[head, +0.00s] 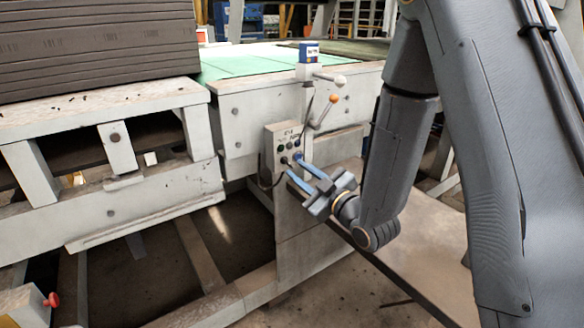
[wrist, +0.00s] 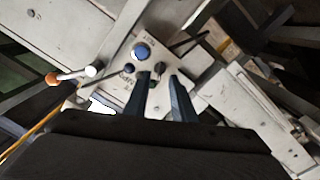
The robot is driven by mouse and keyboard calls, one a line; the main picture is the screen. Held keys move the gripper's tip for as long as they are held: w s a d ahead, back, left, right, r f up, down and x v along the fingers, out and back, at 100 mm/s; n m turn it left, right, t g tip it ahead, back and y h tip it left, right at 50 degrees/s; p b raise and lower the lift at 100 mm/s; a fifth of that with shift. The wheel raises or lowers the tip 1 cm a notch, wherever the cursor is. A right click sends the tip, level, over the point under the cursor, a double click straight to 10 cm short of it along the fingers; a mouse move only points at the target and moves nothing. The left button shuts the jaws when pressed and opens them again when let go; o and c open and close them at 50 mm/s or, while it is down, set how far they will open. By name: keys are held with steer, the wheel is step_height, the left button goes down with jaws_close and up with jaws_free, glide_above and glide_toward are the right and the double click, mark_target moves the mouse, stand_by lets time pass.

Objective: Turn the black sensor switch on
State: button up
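The black sensor switch (wrist: 159,69) is a small dark knob on a pale control box (head: 272,140) fixed to the machine frame. In the wrist view it shows between my two fingertips. My gripper (head: 291,162) points at the lower part of the box's front face. Its two blue-grey fingers are apart, one to each side of the switch in the wrist view (wrist: 159,78). I cannot tell whether they touch it. In the head view the fingertips partly hide the lower controls.
A round blue button (wrist: 141,51) and another dark knob (wrist: 128,68) sit close by on the box. Levers with an orange ball (head: 334,98) and a white ball (head: 340,80) stick out above it. A stack of dark boards (head: 95,45) stands at left.

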mark_target(290, 165)
steer(key=shift+x, duration=2.2)
jaws_close()
